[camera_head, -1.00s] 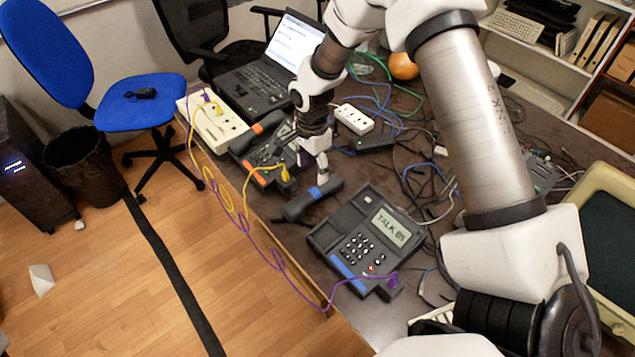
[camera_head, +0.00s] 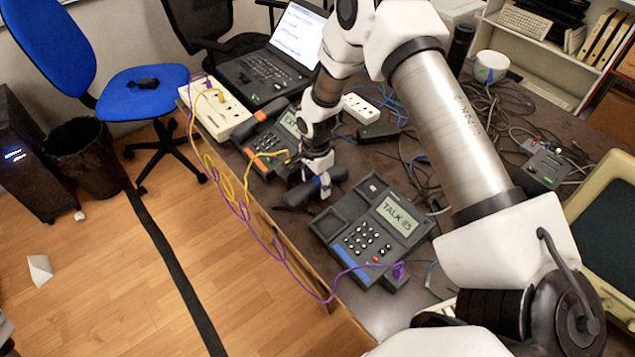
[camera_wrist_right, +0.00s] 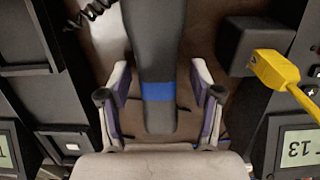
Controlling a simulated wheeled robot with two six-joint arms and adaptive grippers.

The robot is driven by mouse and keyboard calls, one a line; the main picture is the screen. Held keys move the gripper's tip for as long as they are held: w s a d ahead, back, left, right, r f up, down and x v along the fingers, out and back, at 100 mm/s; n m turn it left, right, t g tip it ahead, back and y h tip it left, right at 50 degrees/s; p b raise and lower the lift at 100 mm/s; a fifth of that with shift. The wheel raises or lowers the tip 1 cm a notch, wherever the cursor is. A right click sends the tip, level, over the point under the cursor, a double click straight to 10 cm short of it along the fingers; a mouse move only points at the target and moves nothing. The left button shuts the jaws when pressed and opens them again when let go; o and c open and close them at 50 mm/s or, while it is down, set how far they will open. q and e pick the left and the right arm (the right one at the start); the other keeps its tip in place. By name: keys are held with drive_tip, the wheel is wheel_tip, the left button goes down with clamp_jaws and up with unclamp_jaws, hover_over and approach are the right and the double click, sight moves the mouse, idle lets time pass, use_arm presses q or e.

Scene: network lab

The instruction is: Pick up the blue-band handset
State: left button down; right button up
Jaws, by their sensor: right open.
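The blue-band handset (camera_head: 293,195) is a dark grey bar with a blue band. It lies between two desk phones near the table's front edge. In the right wrist view the handset (camera_wrist_right: 154,45) runs lengthwise between the fingers, with its blue band (camera_wrist_right: 157,92) level with them. My right gripper (camera_head: 320,180) is over the handset from above, open, one finger on each side. It also shows open in the right wrist view (camera_wrist_right: 158,85), with gaps beside the handset. My left gripper is out of view.
A phone with a blue stripe (camera_head: 350,252) stands right of the handset. A phone with an orange stripe (camera_head: 254,158) stands to its left, its yellow cable plug (camera_wrist_right: 272,68) close to my gripper. Purple cable (camera_head: 275,247) hangs over the front edge. Cables clutter the table behind.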

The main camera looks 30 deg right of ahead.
drive_tip(key=shift+s+r, duration=0.1)
drive_tip(key=shift+s, duration=0.05)
clamp_jaws()
